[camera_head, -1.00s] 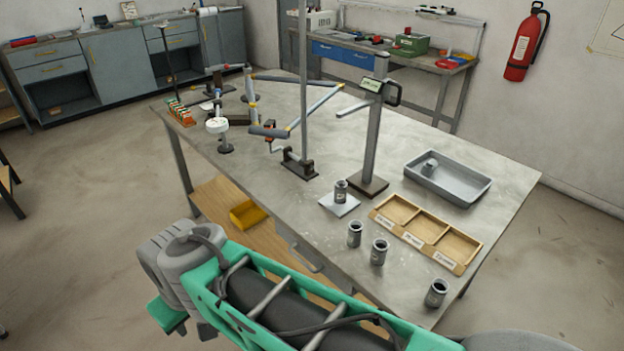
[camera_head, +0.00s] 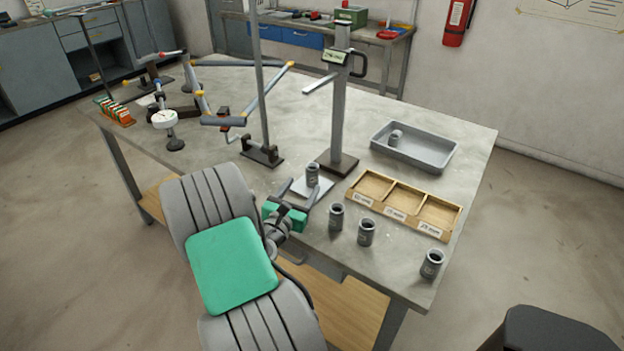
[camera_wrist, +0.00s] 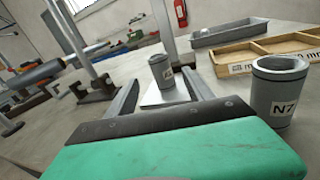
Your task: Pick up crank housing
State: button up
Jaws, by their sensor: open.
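A dark grey cylindrical housing (camera_head: 313,174) stands upright on a white square plate (camera_head: 326,188). In the wrist view this housing (camera_wrist: 162,71) shows a pale label and lies straight ahead, framed by the two fingers. My gripper (camera_head: 299,191) is open and empty, low at the table's front side, with its fingers pointing at the plate. Three similar grey cylinders stand to the right: one (camera_head: 336,217), a second (camera_head: 366,232) and a third (camera_head: 431,264). A close one in the wrist view (camera_wrist: 276,95) is labelled N7. I cannot tell which is named crank housing.
A post stand (camera_head: 338,110) rises just behind the plate. A wooden three-compartment tray (camera_head: 447,216) lies to its right. A grey bin (camera_head: 428,160) behind it holds another small cylinder (camera_head: 395,138). A thin pole on a dark base (camera_head: 262,152) stands left. The front-left tabletop is clear.

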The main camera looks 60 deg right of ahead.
aim_at(310, 176)
jog(key=shift+s+d+n, duration=0.15)
jog(key=shift+d+n, duration=0.25)
jog(key=shift+n, duration=0.2)
jog(key=d, duration=0.2)
jog(key=d+p, duration=0.1)
jog(key=d, duration=0.4)
jog(key=shift+w, duration=0.4)
grip_shut()
